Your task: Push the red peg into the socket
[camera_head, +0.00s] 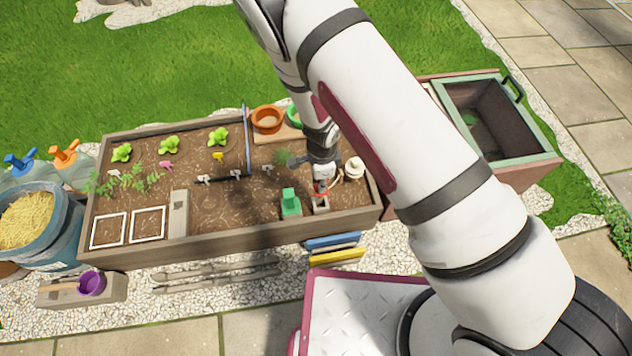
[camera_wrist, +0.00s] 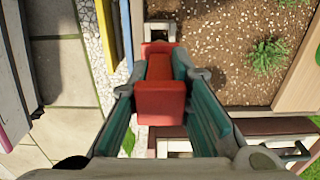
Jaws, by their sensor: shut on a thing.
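My gripper (camera_wrist: 160,88) is shut on the red peg (camera_wrist: 160,103), with one teal finger pad on each side of it. In the head view, my gripper (camera_head: 322,180) points down at the front right part of the planter, and a little of the red peg (camera_head: 321,187) shows. A grey block (camera_head: 321,206), which looks like the socket, stands just below it. In the wrist view, a grey block with a dark opening (camera_wrist: 160,22) shows past the peg. The peg hides part of what lies below, so I cannot tell whether its tip is in the opening.
A green block (camera_head: 290,204) stands close on the left of the grey block. A cream stacked object (camera_head: 354,168) stands close on the right. The planter's wooden front wall (camera_head: 240,240) runs nearby. An orange pot (camera_head: 267,119) and a small plant (camera_head: 283,157) are farther back.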

